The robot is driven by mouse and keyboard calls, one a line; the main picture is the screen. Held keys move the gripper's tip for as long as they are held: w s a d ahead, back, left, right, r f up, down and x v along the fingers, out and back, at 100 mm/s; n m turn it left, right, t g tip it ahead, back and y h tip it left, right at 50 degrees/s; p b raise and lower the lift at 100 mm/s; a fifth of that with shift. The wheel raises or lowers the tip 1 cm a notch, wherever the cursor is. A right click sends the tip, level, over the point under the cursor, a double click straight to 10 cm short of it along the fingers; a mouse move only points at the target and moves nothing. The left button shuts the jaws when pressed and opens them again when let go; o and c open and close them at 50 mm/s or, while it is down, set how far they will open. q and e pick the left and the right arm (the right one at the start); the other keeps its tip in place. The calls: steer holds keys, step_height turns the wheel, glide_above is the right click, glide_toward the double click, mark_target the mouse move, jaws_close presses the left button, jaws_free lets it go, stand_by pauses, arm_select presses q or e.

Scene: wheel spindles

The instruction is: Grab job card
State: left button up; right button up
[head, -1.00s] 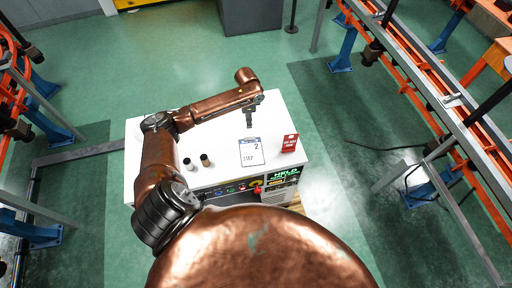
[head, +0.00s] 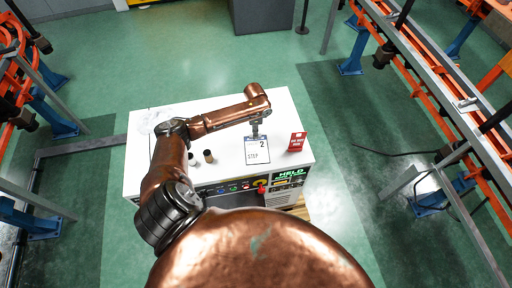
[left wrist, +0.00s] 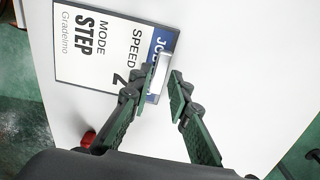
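The job card (head: 257,155) is a white sheet with a blue header and the words STEP and 2, on the white cabinet top. It shows large in the left wrist view (left wrist: 95,45), turned sideways. My left gripper (head: 255,133) is at the card's header edge. In the left wrist view its two dark green fingers (left wrist: 163,84) are apart, one over the card's header and one over bare white top. A small pale tab (left wrist: 161,72) shows between the fingertips at the header edge. Whether the fingers touch it I cannot tell. My right gripper is not in view.
A red sign (head: 297,142) stands right of the card. A dark brown cylinder (head: 208,156) and a pale one (head: 192,160) stand left of it. The white cabinet top (head: 275,105) is clear behind. Its front panel has buttons and a red knob (head: 262,188).

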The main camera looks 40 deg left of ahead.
arm_select(q)
steer(key=shift+f, duration=0.95)
jaws_close()
